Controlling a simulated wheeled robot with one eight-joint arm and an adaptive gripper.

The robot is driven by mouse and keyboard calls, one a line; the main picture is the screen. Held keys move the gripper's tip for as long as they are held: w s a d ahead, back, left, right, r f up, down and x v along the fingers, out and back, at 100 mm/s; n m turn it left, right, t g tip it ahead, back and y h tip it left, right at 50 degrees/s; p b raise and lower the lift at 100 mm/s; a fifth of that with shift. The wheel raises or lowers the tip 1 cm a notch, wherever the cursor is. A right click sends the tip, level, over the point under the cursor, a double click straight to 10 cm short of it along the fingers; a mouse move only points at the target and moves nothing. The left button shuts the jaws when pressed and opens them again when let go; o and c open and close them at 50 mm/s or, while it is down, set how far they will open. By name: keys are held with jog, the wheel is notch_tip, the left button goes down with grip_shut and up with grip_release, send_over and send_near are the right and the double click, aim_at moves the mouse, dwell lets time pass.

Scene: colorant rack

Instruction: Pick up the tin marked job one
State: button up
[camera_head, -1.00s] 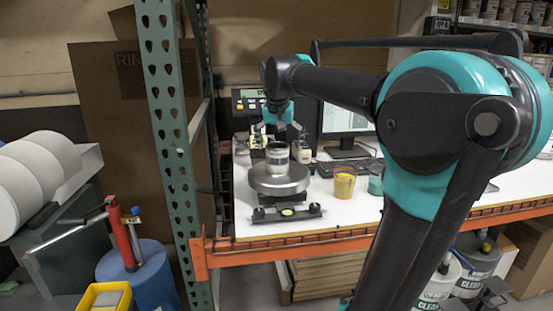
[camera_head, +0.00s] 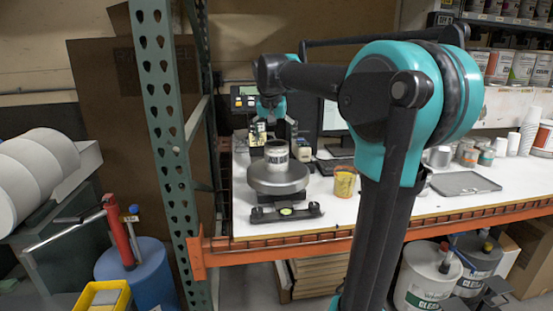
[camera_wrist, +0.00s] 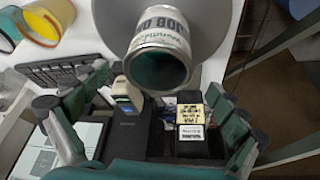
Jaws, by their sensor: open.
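The tin (camera_head: 276,155) is a small pale cylinder with an open top, standing upright on the round grey pan (camera_head: 278,179) of a scale. In the wrist view the tin (camera_wrist: 165,32) shows upside down at top centre, with a partly visible label that reads "JOB O…". My gripper (camera_head: 272,118) is open and empty, behind and above the tin in the head view. In the wrist view the two fingers of my gripper (camera_wrist: 158,105) are spread wide, and the tin appears beyond them, not between them.
A yellow-orange cup (camera_head: 344,183) stands right of the scale. A small bottle (camera_wrist: 128,92) and a box with yellow and white labels (camera_wrist: 190,122) lie near my fingers. A keyboard (camera_wrist: 62,72) is close by. A green upright post (camera_head: 165,130) stands left of the bench.

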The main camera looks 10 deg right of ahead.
jog(key=shift+x, duration=3.3)
jog(key=shift+d, duration=0.15)
jog(key=shift+c, duration=0.4)
jog(key=c, duration=1.3)
jog(key=shift+c, duration=0.2)
jog(key=shift+r, duration=0.2)
notch_tip(320, 180, up, 19)
jog(key=shift+r, duration=0.25)
